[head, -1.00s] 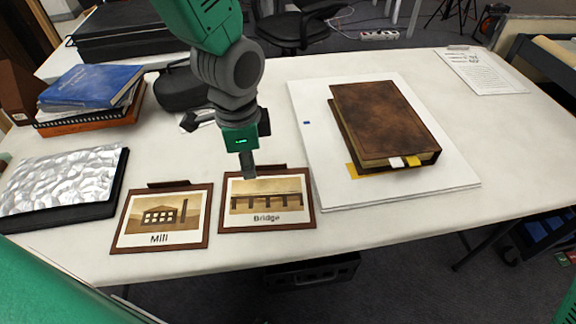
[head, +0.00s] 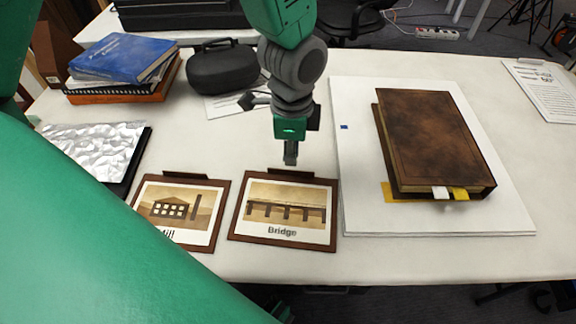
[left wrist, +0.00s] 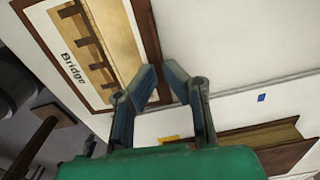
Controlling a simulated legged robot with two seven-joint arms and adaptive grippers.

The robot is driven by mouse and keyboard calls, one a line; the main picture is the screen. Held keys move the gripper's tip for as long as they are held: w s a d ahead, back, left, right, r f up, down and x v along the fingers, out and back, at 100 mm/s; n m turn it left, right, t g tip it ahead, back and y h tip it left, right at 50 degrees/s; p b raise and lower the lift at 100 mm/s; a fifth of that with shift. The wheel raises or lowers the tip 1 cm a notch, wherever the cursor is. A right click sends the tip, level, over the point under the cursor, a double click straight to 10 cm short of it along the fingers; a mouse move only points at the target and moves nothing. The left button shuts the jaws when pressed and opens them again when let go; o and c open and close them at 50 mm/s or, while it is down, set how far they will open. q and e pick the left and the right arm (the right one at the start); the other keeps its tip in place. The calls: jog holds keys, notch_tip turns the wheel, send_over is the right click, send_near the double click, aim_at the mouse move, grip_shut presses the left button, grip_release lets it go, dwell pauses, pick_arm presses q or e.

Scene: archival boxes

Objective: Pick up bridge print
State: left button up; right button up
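The bridge print (head: 285,212) is a brown-framed sepia picture labelled "Bridge". It lies flat near the table's front edge, with a dark tab at its far edge. It also shows in the left wrist view (left wrist: 97,45). My left gripper (head: 290,158) points down just beyond the print's far edge, above the tab. In the left wrist view its fingers (left wrist: 161,85) are angled inward with a narrow gap between the tips and nothing visible held. I cannot tell the exact height above the tab. My right gripper is not in view.
The mill print (head: 180,208) lies just left, partly hidden by my green arm. A brown book (head: 430,140) rests on a white board (head: 360,190) to the right. Behind are a black case (head: 222,70) and stacked books (head: 122,57). A silvery crumpled sheet (head: 95,145) lies at left.

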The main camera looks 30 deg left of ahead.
aim_at(289, 170)
pick_arm(q)
jog(key=shift+a+f, duration=0.3)
jog(key=f, duration=0.1)
jog(key=f+b, duration=0.1)
jog(key=f, duration=0.2)
jog(key=shift+d+f+b, duration=0.2)
jog(key=shift+d+b, duration=0.15)
jog(key=shift+d, duration=0.3)
jog(key=shift+a, duration=0.3)
grip_shut()
jog(key=shift+s+a, duration=0.1)
jog(key=shift+a, duration=0.2)
